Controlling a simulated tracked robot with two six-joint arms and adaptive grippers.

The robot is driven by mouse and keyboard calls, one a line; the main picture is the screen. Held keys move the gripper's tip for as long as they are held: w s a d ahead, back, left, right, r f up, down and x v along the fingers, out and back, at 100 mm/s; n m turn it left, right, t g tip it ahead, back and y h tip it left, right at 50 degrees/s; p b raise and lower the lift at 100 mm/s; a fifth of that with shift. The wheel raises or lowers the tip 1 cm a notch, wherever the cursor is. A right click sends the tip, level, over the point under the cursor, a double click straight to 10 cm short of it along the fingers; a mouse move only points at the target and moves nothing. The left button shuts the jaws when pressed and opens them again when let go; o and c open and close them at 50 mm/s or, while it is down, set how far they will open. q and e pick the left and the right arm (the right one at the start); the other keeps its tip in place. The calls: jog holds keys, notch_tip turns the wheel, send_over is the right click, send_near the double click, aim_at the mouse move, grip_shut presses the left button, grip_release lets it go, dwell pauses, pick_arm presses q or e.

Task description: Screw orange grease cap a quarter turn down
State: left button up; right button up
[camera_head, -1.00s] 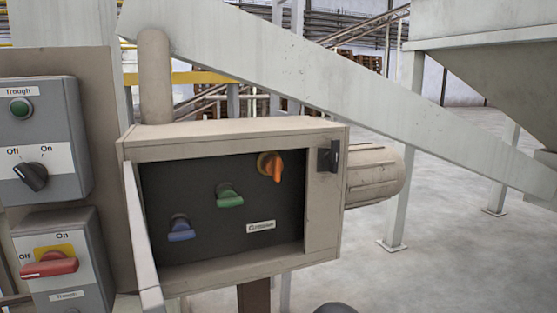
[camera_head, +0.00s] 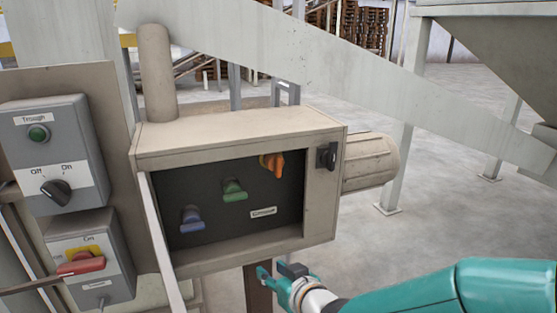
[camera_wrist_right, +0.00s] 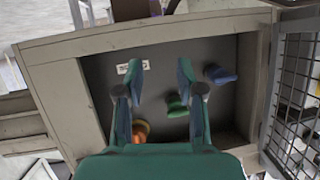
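The orange grease cap (camera_head: 273,164) is at the upper right of the dark panel inside the open beige cabinet (camera_head: 240,132). A green cap (camera_head: 234,189) and a blue cap (camera_head: 191,218) sit lower to its left. My right gripper (camera_head: 277,270) is below the cabinet's lower front edge, apart from the caps. In the right wrist view my right gripper (camera_wrist_right: 157,105) is open and empty, facing the panel. The orange cap (camera_wrist_right: 141,129) is partly hidden by the gripper there, and the green cap (camera_wrist_right: 177,107) shows between the fingers. My left gripper is not in view.
The cabinet door (camera_head: 163,245) stands open at the left; its mesh (camera_wrist_right: 297,85) shows in the wrist view. A black latch (camera_head: 328,156) is on the right frame. Switch boxes (camera_head: 52,150) hang at left. A motor (camera_head: 368,162) sticks out at right.

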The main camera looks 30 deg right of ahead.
aim_at(280, 159)
jog(key=s+d+r+m+t+h+p, duration=0.1)
jog(key=s+d+r+t+h+p, duration=0.15)
jog(key=r, duration=0.75)
jog(key=s+d+r+t+h+p, duration=0.1)
jog(key=s+d+r+t, duration=0.15)
jog(key=r, duration=0.75)
pick_arm(q)
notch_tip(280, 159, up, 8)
jog(key=p, duration=0.3)
pick_arm(e)
jog(key=shift+g, duration=0.5)
jog(key=x, duration=1.6)
jog(key=shift+w+d+f, duration=0.1)
jog(key=shift+w, duration=0.2)
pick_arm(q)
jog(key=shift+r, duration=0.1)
pick_arm(e)
jog(key=shift+s, duration=0.1)
grip_shut()
